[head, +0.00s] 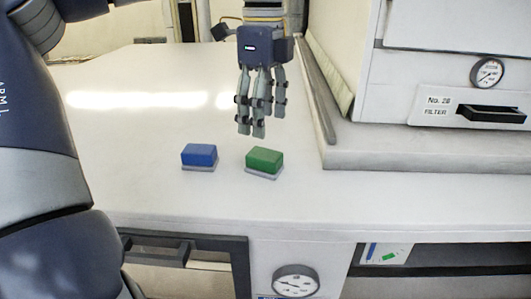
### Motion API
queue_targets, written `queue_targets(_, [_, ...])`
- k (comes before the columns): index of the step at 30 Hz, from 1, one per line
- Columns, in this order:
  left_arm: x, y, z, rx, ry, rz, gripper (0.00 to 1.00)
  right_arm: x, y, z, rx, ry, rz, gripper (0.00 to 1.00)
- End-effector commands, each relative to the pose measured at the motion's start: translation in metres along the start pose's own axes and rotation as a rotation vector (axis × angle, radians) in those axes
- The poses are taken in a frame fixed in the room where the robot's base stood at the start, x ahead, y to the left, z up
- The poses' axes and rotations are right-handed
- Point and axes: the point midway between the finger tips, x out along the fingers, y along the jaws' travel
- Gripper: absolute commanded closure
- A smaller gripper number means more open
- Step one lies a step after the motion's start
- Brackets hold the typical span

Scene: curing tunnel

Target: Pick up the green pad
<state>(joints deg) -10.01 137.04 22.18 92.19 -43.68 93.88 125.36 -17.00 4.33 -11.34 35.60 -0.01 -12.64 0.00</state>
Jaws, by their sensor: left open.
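The green pad (264,160) is a small block with a grey base, lying on the white worktop (140,125) near its front edge. A blue pad (199,155) of like shape lies to its left, with a gap between them. My left gripper (252,130) points down above and just behind the green pad. It is open and empty, with its fingertips apart from the pad. My right gripper is not in view.
A white cabinet with a gauge and a "No. 20 FILTER" label (440,103) stands on a raised slab (420,152) at the right. Below the worktop are a drawer front, another gauge (295,281) and an open shelf. The worktop left of the pads is clear.

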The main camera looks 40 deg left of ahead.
Motion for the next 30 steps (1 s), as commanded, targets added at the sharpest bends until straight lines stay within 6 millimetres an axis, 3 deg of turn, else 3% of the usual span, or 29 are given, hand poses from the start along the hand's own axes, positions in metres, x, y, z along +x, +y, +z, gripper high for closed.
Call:
queue_targets(8, [0.034, 0.000, -0.001, 0.001, 0.004, 0.002, 0.35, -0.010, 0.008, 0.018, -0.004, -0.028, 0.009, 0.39])
queue_targets(13, [0.044, 0.001, -0.002, 0.003, 0.004, 0.003, 0.35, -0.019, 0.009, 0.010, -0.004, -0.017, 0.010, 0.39])
queue_targets(19, [0.069, 0.003, -0.004, 0.002, 0.004, 0.005, 0.35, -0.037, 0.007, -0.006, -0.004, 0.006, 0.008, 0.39])
queue_targets(24, [0.087, 0.002, -0.004, 0.000, 0.005, 0.000, 0.35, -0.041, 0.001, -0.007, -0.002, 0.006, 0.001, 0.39])
queue_targets(30, [0.089, 0.002, -0.004, -0.001, 0.004, -0.002, 0.35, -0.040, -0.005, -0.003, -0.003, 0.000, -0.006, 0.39])
